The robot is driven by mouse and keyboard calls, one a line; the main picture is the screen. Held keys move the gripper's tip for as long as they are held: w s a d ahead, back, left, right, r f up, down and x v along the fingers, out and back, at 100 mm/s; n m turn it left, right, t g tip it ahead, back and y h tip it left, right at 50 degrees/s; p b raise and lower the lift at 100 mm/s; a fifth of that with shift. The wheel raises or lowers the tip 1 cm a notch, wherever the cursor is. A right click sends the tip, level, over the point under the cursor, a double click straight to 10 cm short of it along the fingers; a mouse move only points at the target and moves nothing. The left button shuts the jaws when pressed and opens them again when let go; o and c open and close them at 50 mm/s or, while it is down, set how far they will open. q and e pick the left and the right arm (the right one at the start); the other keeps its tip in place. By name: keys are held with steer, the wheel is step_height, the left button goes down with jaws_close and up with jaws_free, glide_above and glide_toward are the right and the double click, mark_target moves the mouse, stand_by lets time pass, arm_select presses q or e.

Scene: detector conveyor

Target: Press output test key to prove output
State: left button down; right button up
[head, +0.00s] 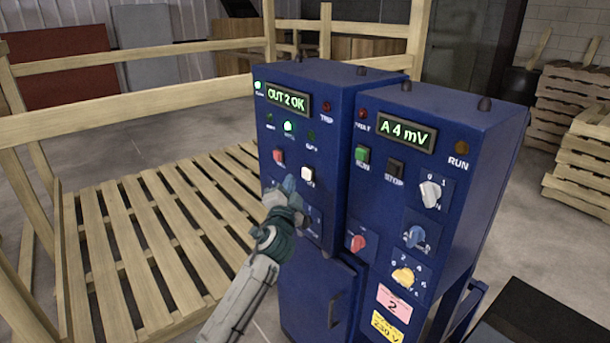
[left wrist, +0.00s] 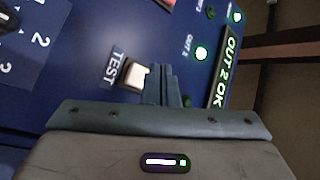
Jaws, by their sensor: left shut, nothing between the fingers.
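The left blue cabinet (head: 340,150) carries a display (head: 288,97) reading "OUT 2 OK". Below it is a white key (head: 307,174); the left wrist view shows this white key (left wrist: 133,75) beside the label "TEST". My left gripper (head: 288,186) is shut and empty, in front of the panel just left of and below the white key. In the left wrist view the closed fingertips (left wrist: 160,70) overlap the key's edge; I cannot tell whether they touch it. A green lamp (head: 289,127) marked "OUT 2" in the wrist view is lit. My right gripper is out of view.
A red button (head: 278,156) sits left of the white key. The right cabinet (head: 480,170) has a display reading "A 4 mV", buttons and rotary knobs. A wooden rail fence (head: 130,50) and slatted pallet (head: 150,250) stand at left. Stacked pallets (head: 575,130) stand at right.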

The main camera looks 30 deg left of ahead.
arm_select(q)
steer(key=s, duration=0.1)
steer(key=s+a, duration=0.1)
steer(key=s, duration=0.1)
steer(key=shift+a, duration=0.1)
stand_by(0.8)
